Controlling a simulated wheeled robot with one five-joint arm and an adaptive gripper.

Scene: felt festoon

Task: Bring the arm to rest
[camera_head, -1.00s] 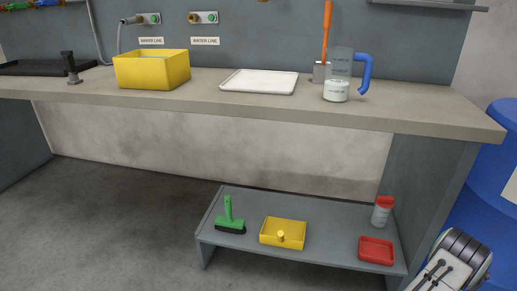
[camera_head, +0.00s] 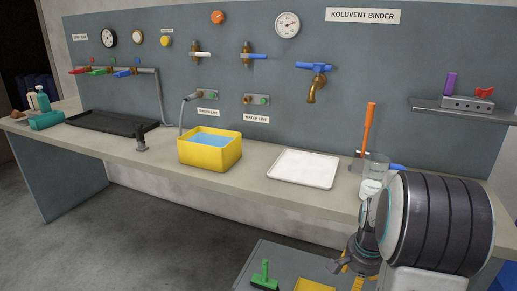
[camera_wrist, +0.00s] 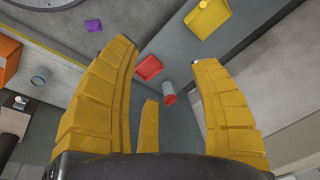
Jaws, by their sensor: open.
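My gripper (camera_wrist: 166,52) is open in the wrist view, with its yellow fingers spread and nothing held between them. It points down over the low grey shelf, where a red tray (camera_wrist: 148,68) and a red-lidded jar (camera_wrist: 170,99) show between and below the fingers. In the head view my arm is folded at the lower right, with a large dark ribbed joint in front of the bench's right end. The gripper hangs below that joint, and only a little of its yellow fingers shows there.
The bench holds a yellow basin of blue liquid (camera_head: 209,158), a white tray (camera_head: 303,168) and a clear jug (camera_head: 373,178), which my arm partly covers. A green brush (camera_head: 264,277) stands on the low shelf (camera_head: 270,252). Taps and gauges line the wall.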

